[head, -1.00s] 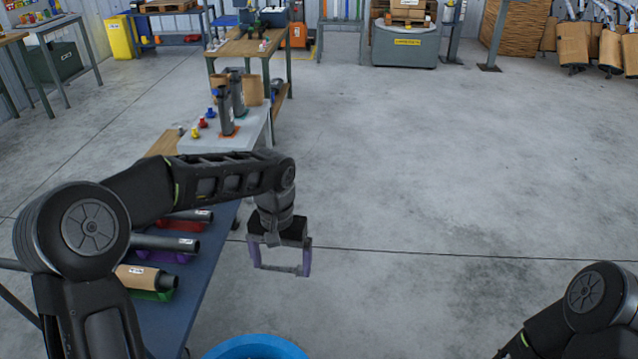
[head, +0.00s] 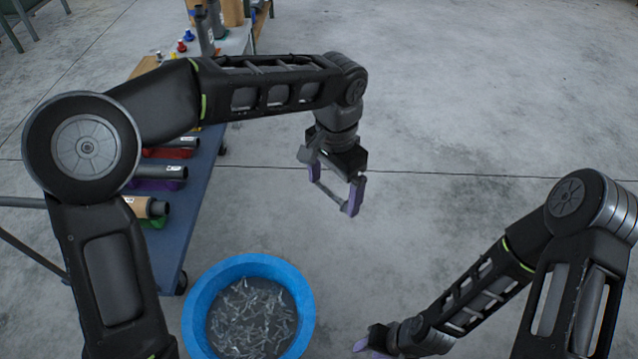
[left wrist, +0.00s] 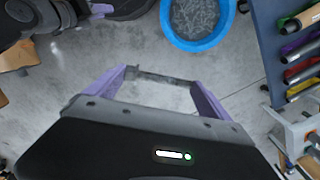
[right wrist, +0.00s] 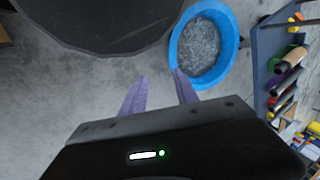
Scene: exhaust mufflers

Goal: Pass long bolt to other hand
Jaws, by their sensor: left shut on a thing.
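The long bolt (head: 328,195) is a thin grey rod held lengthwise between the purple fingers of my left gripper (head: 332,196). In the left wrist view the long bolt (left wrist: 160,77) spans the gap from one fingertip to the other, its thicker end at the left finger. My left gripper holds it in the air above bare floor. My right gripper (head: 362,341) is low in the head view, below the left one and well apart from the bolt. In the right wrist view the right gripper's fingers (right wrist: 160,78) are apart with nothing between them.
A blue tub (head: 300,330) of loose bolts stands on the floor, left of my right gripper. A blue table (head: 200,190) with muffler pipes on coloured holders is at the left. The floor between and beyond my arms is clear.

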